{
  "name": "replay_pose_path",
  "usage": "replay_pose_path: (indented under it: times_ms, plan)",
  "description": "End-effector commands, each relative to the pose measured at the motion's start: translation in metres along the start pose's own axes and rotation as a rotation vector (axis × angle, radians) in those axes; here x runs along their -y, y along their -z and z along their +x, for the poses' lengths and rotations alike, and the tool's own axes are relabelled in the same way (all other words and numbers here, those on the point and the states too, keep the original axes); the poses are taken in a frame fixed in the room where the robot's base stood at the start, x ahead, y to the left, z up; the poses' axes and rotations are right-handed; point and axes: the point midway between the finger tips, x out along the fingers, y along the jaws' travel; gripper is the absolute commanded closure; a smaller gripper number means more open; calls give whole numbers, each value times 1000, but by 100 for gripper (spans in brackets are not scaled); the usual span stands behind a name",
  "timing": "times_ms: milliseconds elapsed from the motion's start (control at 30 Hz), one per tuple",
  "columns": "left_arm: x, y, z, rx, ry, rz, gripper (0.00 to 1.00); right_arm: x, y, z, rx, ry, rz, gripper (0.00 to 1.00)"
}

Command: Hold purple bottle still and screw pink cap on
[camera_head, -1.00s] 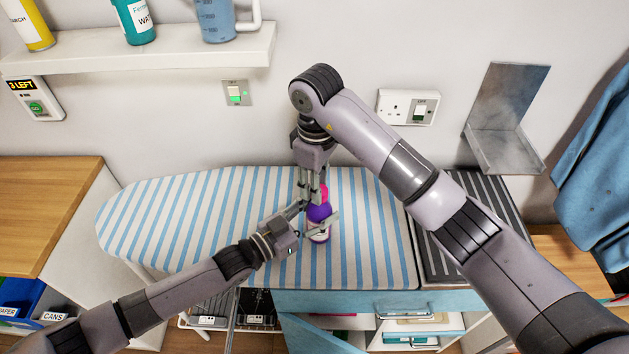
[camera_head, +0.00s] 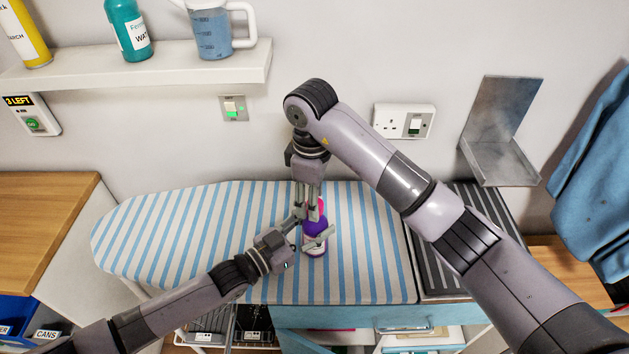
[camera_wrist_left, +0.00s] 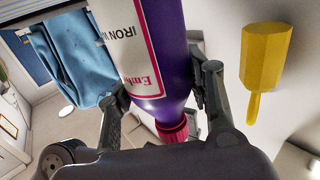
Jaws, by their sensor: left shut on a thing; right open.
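The purple bottle (camera_head: 313,229) stands on the striped ironing board, with a white and pink label. My left gripper (camera_head: 314,242) is shut around its body from the left. In the left wrist view the bottle (camera_wrist_left: 171,55) lies between the left fingers. The pink cap (camera_head: 321,206) is at the top of the bottle; the wrist view shows the red-pink cap (camera_wrist_left: 172,131) at the bottle's neck, apparently seated on it. How tightly it sits cannot be told. My right gripper (camera_head: 312,209) points down from above, open, its fingers at the cap and partly hiding it.
The striped ironing board (camera_head: 190,235) is clear to the left of the bottle. A dark ribbed mat (camera_head: 480,215) lies on the right. A shelf (camera_head: 150,70) with bottles and a jug (camera_head: 212,32) is above left. A metal bracket (camera_head: 497,150) is on the wall at right.

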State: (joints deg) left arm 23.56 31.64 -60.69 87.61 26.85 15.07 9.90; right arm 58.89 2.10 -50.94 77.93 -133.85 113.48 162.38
Motion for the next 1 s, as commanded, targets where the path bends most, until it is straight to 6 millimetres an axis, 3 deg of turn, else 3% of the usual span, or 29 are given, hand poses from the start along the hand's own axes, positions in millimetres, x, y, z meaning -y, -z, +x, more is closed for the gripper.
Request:
replay_pose_path:
  times_ms: [1000]
  plan:
    - [-2, -1, 0, 2, -2, -4, 100, 1, 15, -37, 13, -32, -2089, 54]
